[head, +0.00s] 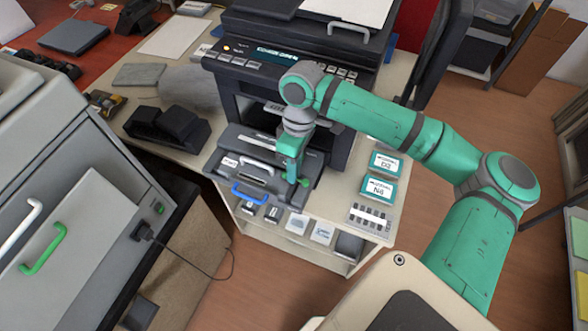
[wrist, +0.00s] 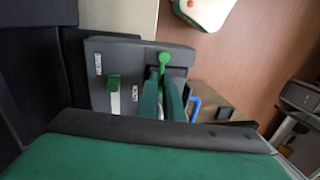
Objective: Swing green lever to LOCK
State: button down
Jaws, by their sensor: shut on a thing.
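The green lever (wrist: 163,60) has a round knob and stands on a dark grey panel (wrist: 140,50) in the wrist view. Its knob sticks out past my fingertips. My gripper (wrist: 161,84) is shut on the lever, with one teal finger on each side of it. A white LOCK label (wrist: 134,93) lies just left of the fingers, and another small label (wrist: 98,62) is further left, too small to read surely. In the head view my gripper (head: 292,179) reaches down at the right end of the printer's open front tray; the green knob (head: 304,182) shows beside the fingers.
A green tab (wrist: 113,83) sits left of the fingers on the panel. A blue handle (head: 249,193) is on the tray's front. The printer (head: 290,75) rises behind. Boxes marked EX2 (head: 385,163) and N6 (head: 378,189) lie to the right.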

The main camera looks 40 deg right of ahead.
jog(key=c, duration=2)
grip_release()
jog(key=shift+w+a, duration=0.2)
jog(key=shift+w, duration=0.15)
jog(key=shift+c, duration=0.2)
jog(key=shift+s, duration=0.1)
jog(key=shift+d+r, duration=0.1)
notch_tip(320, 180, up, 10)
jog(key=d, duration=0.2)
jog(key=shift+w+r, duration=0.25)
jog(key=shift+w, duration=0.1)
